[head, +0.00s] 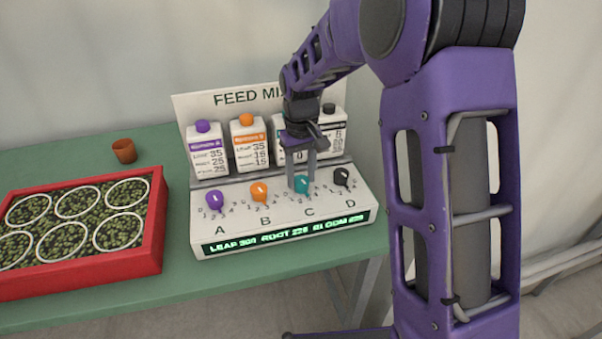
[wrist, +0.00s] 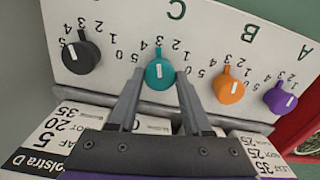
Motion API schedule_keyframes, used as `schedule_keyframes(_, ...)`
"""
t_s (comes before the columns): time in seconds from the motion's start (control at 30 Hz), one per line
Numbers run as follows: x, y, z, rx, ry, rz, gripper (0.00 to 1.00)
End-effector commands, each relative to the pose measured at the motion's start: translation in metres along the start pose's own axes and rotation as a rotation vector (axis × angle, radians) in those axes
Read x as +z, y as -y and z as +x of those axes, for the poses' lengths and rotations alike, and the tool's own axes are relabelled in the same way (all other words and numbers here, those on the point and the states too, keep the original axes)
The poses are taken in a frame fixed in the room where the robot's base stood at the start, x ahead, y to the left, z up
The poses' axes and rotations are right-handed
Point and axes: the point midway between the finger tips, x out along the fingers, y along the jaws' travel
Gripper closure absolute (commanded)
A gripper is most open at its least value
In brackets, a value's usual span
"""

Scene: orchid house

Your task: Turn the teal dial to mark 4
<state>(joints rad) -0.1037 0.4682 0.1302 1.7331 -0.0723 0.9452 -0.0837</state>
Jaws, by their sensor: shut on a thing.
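The teal dial (head: 302,186) sits above letter C on the white sloped panel (head: 240,222), third in a row of dials. My gripper (head: 301,180) reaches down to it from above, with a finger at either side. In the wrist view, my gripper (wrist: 160,88) is shut on the teal dial (wrist: 160,75). That view shows the panel upside down. The dial's pointer tab and white line face up in the picture, towards the middle of its numbered scale.
Purple (head: 214,200), orange (head: 259,191) and black (head: 341,176) dials flank the teal one. Labelled bottles (head: 207,153) stand close behind the panel. A green-lit display (head: 290,233) runs along its front. A red tray of pots (head: 157,225) and a brown pot (head: 124,151) are left.

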Motion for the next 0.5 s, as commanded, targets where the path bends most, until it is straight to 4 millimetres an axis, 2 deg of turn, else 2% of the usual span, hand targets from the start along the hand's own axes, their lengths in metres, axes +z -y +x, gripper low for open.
schedule_keyframes(0.5, 0.0, -0.0003, -0.0022, -0.001, 0.0, -0.333, 1.0)
